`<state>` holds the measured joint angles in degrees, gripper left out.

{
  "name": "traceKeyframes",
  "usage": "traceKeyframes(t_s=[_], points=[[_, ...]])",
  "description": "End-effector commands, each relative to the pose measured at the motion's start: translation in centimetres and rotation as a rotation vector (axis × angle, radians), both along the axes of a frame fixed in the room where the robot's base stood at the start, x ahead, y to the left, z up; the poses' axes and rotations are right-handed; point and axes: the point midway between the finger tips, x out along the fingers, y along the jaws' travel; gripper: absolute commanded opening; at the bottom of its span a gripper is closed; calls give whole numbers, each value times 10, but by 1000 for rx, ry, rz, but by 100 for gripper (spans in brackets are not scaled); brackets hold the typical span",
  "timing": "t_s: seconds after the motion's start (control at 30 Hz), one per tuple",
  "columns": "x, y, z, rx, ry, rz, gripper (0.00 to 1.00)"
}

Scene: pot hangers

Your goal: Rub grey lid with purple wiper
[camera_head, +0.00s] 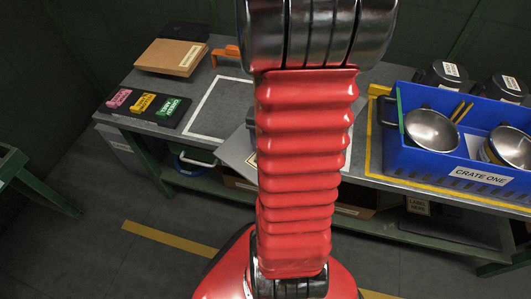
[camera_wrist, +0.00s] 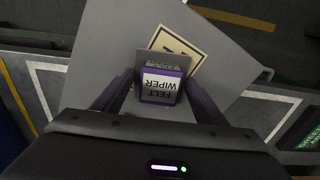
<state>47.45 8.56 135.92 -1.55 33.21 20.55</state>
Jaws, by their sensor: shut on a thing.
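The purple wiper (camera_wrist: 161,88), with a white label reading FELT WIPER, is between the two dark fingers of my gripper (camera_wrist: 160,82) in the wrist view. My gripper is shut on it. The grey lid (camera_wrist: 105,58) spreads beneath and beyond the wiper, turned at an angle, with a cream and black square label (camera_wrist: 186,42) partly behind the wiper. I cannot tell whether the wiper touches the lid. In the head view, part of the grey lid (camera_head: 238,152) shows left of my red arm at the bench's front edge. My arm hides the gripper and wiper there.
A blue crate (camera_head: 480,178) labelled CRATE ONE holds metal pans at the right. A black tray (camera_head: 143,112) with pink, yellow and green blocks lies at the bench's left. A cardboard box (camera_head: 172,57) and an orange handled thing (camera_head: 226,53) stand behind.

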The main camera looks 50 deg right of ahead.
Motion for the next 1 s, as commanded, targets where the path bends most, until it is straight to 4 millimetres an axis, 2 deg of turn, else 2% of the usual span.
traceKeyframes(t_s=[0.13, 0.57, 1.0], points=[[0, -8, -1, -1, 0, 0, 48], [0, -12, -1, -1, 1, 0, 48], [0, -39, 2, 0, 0, -2, 48]])
